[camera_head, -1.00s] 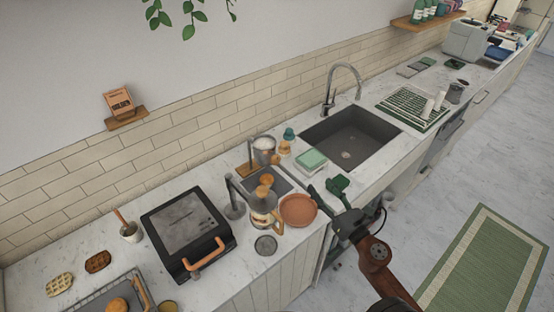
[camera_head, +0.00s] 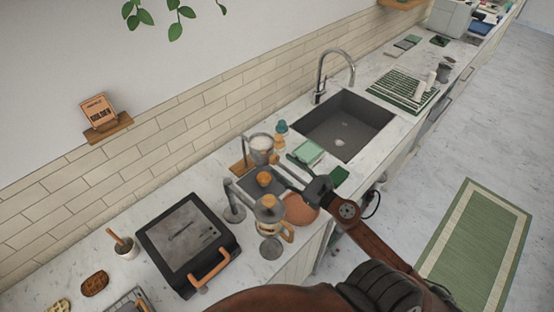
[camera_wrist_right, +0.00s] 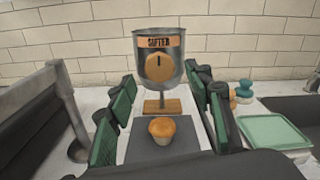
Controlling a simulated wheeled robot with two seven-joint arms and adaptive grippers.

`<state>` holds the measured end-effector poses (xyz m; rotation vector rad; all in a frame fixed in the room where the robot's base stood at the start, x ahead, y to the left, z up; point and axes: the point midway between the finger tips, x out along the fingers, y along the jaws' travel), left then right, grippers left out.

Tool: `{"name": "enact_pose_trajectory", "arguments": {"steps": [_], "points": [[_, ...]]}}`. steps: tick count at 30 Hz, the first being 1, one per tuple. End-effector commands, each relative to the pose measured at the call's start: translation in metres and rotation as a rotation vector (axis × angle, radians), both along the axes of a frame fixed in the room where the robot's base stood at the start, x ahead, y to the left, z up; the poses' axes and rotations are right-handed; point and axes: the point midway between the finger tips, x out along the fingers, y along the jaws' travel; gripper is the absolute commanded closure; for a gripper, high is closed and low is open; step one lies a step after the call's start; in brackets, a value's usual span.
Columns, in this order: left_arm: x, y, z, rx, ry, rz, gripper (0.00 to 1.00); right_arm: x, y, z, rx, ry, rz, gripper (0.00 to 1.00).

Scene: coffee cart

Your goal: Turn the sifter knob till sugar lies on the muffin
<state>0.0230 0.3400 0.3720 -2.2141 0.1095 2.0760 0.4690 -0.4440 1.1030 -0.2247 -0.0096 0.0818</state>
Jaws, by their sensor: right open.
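The sifter (camera_wrist_right: 158,42) is a grey metal cup with a "SIFTER" label, held above a wooden base; it also shows in the head view (camera_head: 261,143). Its round wooden knob (camera_wrist_right: 158,67) faces my right wrist camera, its dark mark about upright. The muffin (camera_wrist_right: 162,131) sits below and in front of it on a dark slab (camera_wrist_right: 190,145); its top looks plain golden brown, with no white visible. My right gripper (camera_wrist_right: 165,105) is open, its green-padded fingers on either side of the view, short of the knob and touching nothing that I can see. My left gripper is out of view.
A glass press (camera_head: 268,215) with a wooden lid and a terracotta plate (camera_head: 301,211) stand close to my right arm. A waffle iron (camera_head: 187,240) is to the left.

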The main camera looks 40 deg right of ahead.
Motion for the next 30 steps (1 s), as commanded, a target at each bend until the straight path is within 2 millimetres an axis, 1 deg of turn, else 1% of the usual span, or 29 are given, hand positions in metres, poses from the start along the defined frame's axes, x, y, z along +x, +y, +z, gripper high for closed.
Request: {"name": "enact_pose_trajectory", "arguments": {"steps": [1,3,7,12,18,25,30], "points": [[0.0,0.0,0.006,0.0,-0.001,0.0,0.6,0.009,0.001,0.004,-0.001,-0.002,0.0,0.53],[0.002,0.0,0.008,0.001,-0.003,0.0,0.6,0.018,0.002,0.003,0.0,-0.002,0.001,0.53],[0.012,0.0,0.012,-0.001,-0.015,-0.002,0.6,0.031,0.003,0.002,0.001,-0.001,0.001,0.53],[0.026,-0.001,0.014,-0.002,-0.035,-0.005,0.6,0.036,0.004,0.0,0.001,0.001,0.002,0.53],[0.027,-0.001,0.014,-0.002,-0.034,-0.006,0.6,0.037,0.004,0.0,0.001,0.001,0.003,0.54],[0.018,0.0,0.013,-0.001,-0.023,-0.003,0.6,0.037,0.004,0.0,0.001,0.0,0.003,0.69],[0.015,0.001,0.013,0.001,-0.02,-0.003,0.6,0.037,0.004,0.0,0.001,0.0,0.003,0.81]]}}
